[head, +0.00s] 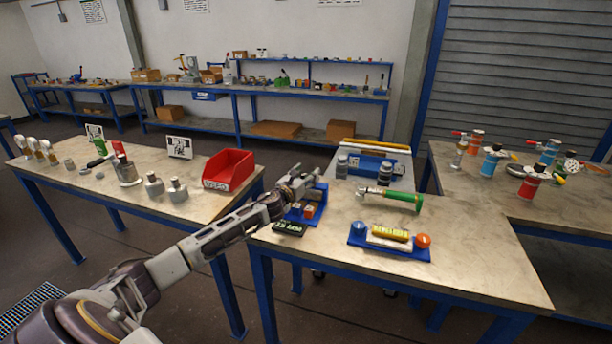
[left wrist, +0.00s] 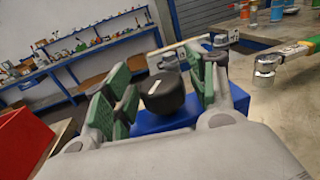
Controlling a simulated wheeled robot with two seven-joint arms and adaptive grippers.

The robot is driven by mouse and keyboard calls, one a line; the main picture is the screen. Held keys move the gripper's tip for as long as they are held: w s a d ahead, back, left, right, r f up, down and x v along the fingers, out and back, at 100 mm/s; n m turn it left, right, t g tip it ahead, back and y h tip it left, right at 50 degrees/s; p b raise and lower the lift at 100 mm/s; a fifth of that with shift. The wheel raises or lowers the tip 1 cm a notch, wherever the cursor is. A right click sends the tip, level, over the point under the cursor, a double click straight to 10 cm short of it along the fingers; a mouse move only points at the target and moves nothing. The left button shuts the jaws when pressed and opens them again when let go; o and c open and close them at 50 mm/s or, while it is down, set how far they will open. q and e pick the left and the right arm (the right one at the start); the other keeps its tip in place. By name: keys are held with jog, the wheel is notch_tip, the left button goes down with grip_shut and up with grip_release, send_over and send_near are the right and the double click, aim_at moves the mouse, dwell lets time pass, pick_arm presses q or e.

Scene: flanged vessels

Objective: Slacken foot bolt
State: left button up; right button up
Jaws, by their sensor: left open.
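My left gripper (head: 302,182) is open above the near table, over a small blue holder (head: 308,212). In the left wrist view its green-padded fingers (left wrist: 160,98) stand on either side of a dark, round-topped piece (left wrist: 166,92) above a blue block (left wrist: 150,120). I cannot tell whether the pads touch it. A green-handled wrench (head: 390,197) lies to the right of the gripper; its metal socket end (left wrist: 268,64) shows in the left wrist view. Flanged vessels, such as a red one (head: 530,186) and a blue one (head: 490,162), stand on the right table. I cannot make out a foot bolt. My right gripper is not in view.
A blue tray (head: 362,240) with a yellow cylinder and an orange ball lies near the front edge. A red bin (head: 229,170) stands left of the gripper, beside grey vessels (head: 154,185). A blue fixture with grey cylinders (head: 385,172) stands behind the wrench. The front right tabletop is clear.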

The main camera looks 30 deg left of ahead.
pick_arm(q)
jog(key=shift+c, duration=0.5)
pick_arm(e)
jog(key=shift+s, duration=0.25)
pick_arm(q)
jog(key=c, duration=0.9)
jog(key=shift+o, duration=0.2)
